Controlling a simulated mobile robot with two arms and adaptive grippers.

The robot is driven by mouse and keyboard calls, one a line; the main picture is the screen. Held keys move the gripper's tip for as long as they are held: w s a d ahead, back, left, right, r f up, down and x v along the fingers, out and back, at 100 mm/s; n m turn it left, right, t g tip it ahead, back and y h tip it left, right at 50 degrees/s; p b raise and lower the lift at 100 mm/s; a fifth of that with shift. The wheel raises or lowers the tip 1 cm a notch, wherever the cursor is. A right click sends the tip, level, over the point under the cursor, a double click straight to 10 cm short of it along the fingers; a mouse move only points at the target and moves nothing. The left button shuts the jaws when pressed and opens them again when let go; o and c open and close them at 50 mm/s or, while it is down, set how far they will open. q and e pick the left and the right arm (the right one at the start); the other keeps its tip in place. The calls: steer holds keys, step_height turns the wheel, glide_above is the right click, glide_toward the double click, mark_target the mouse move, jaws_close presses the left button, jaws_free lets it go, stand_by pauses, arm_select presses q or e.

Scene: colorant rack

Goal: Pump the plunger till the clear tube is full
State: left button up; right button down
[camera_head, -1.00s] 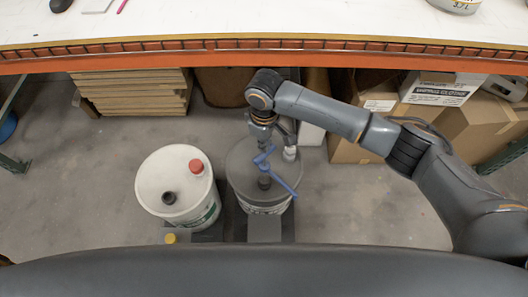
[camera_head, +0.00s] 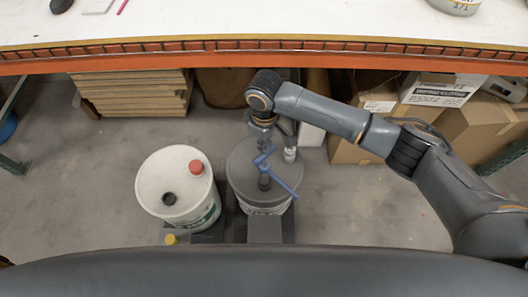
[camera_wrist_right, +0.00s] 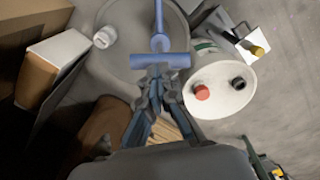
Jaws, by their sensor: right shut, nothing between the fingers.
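The blue plunger (camera_head: 264,160) stands on the dark grey lid of a bucket (camera_head: 240,160), with a blue spout reaching to the lower right. In the right wrist view the plunger's blue crossbar handle (camera_wrist_right: 152,60) lies right at the fingertips. My right gripper (camera_head: 264,138) is over the handle, pointing down. In the wrist view its fingers (camera_wrist_right: 157,76) are shut and hold nothing; I cannot tell if they touch the handle. A whitish fitting (camera_head: 290,154) sits at the lid's right edge. I cannot make out the clear tube or its fill. My left gripper is out of view.
A white bucket (camera_head: 159,206) with red and black caps stands left of the grey-lidded one. A yellow cap (camera_head: 171,239) is in front. The workbench edge (camera_head: 330,64) is at the back, above cardboard boxes (camera_head: 485,135). Floor to the right is clear.

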mark_target(264, 157)
steer(key=shift+f, duration=0.1)
steer(key=shift+f+b, duration=0.3)
steer(key=shift+f, duration=0.85)
steer(key=shift+f+b, duration=0.65)
steer(key=shift+f, duration=0.3)
steer(key=shift+f+b, duration=0.7)
steer(key=shift+f, duration=0.75)
steer(key=shift+r+p, duration=0.25)
steer(key=shift+p, duration=0.05)
step_height(264, 157, up, 7)
steer(key=p, duration=0.8)
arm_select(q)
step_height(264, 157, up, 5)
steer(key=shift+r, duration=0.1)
arm_select(e)
steer(key=shift+f, duration=0.1)
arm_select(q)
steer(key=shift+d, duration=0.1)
